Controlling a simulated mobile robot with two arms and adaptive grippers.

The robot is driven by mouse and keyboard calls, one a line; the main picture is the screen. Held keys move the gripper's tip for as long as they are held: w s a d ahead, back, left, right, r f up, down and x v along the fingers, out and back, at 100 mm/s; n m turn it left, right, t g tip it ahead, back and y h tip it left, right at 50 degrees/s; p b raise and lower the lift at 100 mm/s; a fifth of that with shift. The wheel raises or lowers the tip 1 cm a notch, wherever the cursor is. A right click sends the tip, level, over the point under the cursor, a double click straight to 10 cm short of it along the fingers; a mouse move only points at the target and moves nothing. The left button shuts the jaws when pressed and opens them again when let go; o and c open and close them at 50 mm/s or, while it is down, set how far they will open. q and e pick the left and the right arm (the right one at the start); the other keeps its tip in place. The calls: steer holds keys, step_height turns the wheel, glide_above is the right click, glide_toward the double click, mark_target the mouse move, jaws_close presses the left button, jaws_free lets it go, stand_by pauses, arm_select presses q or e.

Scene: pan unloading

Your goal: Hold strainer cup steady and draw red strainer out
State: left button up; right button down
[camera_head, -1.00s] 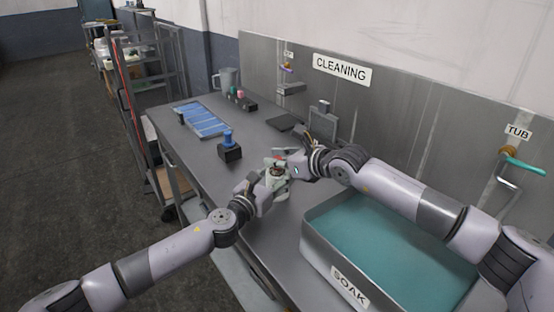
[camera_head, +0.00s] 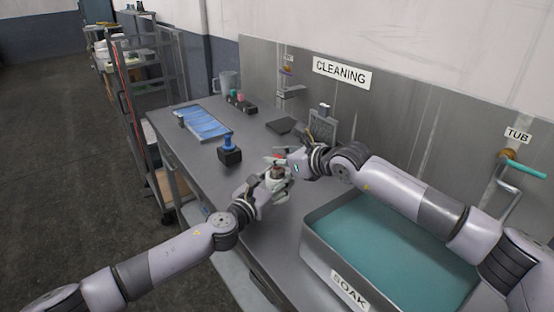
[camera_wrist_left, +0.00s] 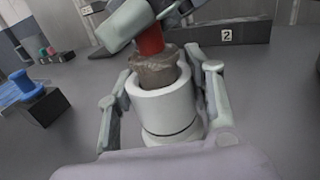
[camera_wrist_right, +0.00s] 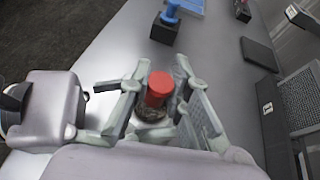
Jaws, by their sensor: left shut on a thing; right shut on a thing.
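The strainer cup (camera_wrist_left: 165,112) is a white cylinder, upright between the fingers of my left gripper (camera_wrist_left: 163,92), which is shut on it. The red strainer (camera_wrist_left: 150,42) has a red top and a brownish-grey body that shows above the cup's rim. Its lower end is hidden, so I cannot tell how deep it sits. My right gripper (camera_wrist_right: 160,76) is shut on the red top, which shows between its fingers in the right wrist view. In the head view my left gripper (camera_head: 271,186) is low at the cup and my right gripper (camera_head: 283,163) is just above it.
A soak tub (camera_head: 335,232) of teal liquid stands close on the right. A dark block with a blue-topped piece (camera_head: 228,152) and a blue tray (camera_head: 202,122) lie farther left. The metal counter (camera_head: 190,158) between them is clear. A grey wall panel (camera_head: 400,120) closes the back.

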steer(key=shift+r, duration=2.9)
arm_select(q)
steer(key=o, duration=1.3)
steer(key=shift+o, duration=0.2)
